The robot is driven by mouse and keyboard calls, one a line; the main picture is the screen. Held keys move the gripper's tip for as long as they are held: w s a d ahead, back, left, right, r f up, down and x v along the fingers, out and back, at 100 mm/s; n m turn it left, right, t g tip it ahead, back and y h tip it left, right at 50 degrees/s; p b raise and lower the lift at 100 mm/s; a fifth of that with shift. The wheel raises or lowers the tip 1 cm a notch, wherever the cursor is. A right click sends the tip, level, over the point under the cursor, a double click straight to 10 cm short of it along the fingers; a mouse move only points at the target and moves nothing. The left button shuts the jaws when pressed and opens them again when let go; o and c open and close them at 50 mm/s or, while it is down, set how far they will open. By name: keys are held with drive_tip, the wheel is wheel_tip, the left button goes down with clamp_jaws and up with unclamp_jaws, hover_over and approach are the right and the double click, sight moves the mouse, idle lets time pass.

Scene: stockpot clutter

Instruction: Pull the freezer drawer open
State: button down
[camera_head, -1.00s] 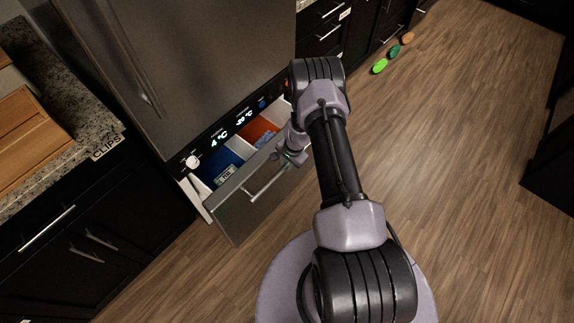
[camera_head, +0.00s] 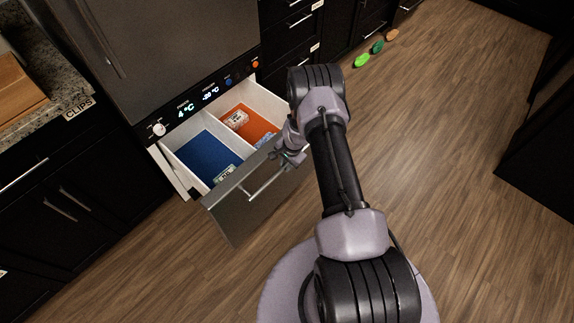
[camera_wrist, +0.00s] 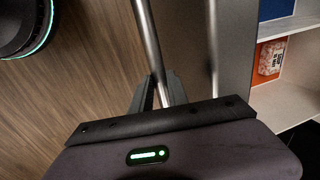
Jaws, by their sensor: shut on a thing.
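The freezer drawer (camera_head: 228,212) is pulled well out below the fridge door, with its grey metal front toward me. Inside are a blue-floored section (camera_head: 203,155) on the left and an orange-floored section (camera_head: 247,126) on the right, split by a white divider. A bar handle (camera_head: 262,187) runs along the front. My gripper (camera_head: 292,158) is at the right end of the handle. In the wrist view my gripper (camera_wrist: 160,92) is shut on the handle bar (camera_wrist: 150,45), with the drawer front just to the right.
A counter (camera_head: 55,75) and dark cabinets stand at left. Several coloured discs (camera_head: 362,61) lie on the floor at upper right. The wood floor (camera_head: 430,130) at right is clear.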

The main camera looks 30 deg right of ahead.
drive_tip(key=shift+s+d, duration=0.1)
drive_tip(key=shift+s, duration=0.1)
drive_tip(key=c, duration=1.3)
unclamp_jaws()
drive_tip(key=s+r+p, duration=0.1)
drive_tip(key=r+p, duration=0.2)
drive_tip(key=r, duration=0.5)
drive_tip(key=s+d+r+p, duration=0.1)
drive_tip(key=s+r+p, duration=0.1)
drive_tip(key=r, duration=0.7)
drive_tip(key=shift+s+p, duration=0.15)
drive_tip(key=shift+p, duration=0.5)
